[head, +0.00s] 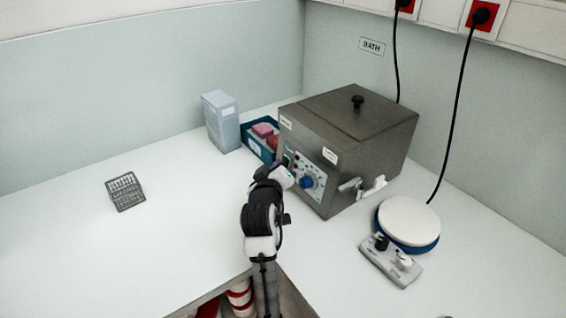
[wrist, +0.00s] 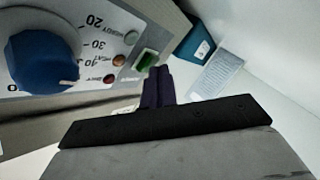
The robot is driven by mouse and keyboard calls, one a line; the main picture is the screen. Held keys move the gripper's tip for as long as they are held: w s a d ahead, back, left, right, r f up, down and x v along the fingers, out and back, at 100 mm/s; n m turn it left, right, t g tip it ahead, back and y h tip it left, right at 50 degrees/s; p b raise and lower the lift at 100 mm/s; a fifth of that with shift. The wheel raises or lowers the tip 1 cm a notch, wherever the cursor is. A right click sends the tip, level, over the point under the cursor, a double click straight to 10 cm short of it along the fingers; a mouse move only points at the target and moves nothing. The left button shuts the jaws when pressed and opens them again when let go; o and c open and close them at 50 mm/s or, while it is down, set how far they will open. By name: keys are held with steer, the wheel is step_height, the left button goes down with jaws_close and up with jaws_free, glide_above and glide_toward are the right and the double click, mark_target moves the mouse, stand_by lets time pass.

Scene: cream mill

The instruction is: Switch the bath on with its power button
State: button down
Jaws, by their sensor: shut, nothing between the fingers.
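The bath (head: 365,130) is a grey metal box with a dark lidded top, standing at the back right of the white bench. Its front panel (head: 325,180) carries a blue dial (head: 307,182), which fills the left of the wrist view (wrist: 42,62). A green, rectangular power button (wrist: 147,60) sits beside small indicator lights near the panel's edge. My gripper (wrist: 158,72) is shut and empty. Its dark fingertips are right by the green button; I cannot tell whether they touch it. In the head view my gripper (head: 285,178) is close to the panel, partly hiding it.
A blue bin (head: 259,146) with pink items and a pale box (head: 221,122) stand left of the bath. A grey wire rack (head: 125,191) lies further left. A round white-topped device (head: 408,220) stands right front. A tap sticks out (head: 372,187). The left bench is mostly clear.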

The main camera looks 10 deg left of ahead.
steer(key=shift+w+d, duration=0.25)
stand_by(0.3)
steer(key=shift+s+a, duration=0.25)
steer(key=shift+s, duration=0.05)
steer(key=shift+s+a+r+p, duration=0.25)
steer(key=shift+s+a+p, duration=0.05)
steer(key=shift+s+a, duration=0.8)
steer(key=shift+s+a+r+p, duration=0.2)
steer(key=shift+s+a+p, duration=0.1)
steer(key=shift+s+a, duration=0.75)
